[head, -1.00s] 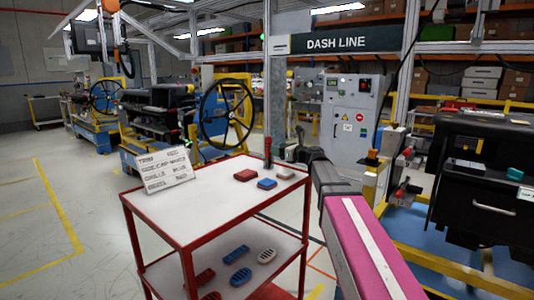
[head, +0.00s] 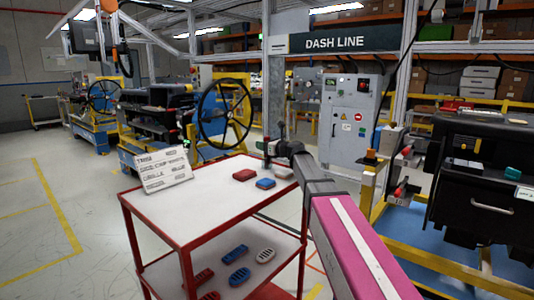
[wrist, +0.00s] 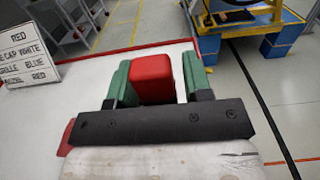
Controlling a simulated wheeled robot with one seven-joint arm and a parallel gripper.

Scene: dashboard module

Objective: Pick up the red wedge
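The red wedge (wrist: 152,80) stands between the two green fingers of my gripper (wrist: 158,82) in the wrist view. The left finger is close beside it, and a narrow gap shows between the wedge and the right finger. The gripper is open around the wedge. In the head view my gripper (head: 268,150) is over the far edge of the cart's white top (head: 205,205), and it largely hides the wedge there.
A red block (head: 244,174), a blue block (head: 265,183) and a white block (head: 283,172) lie on the cart near the gripper. A lettered sign (head: 165,168) stands at its left. Several slotted pieces (head: 235,253) lie on the lower shelf.

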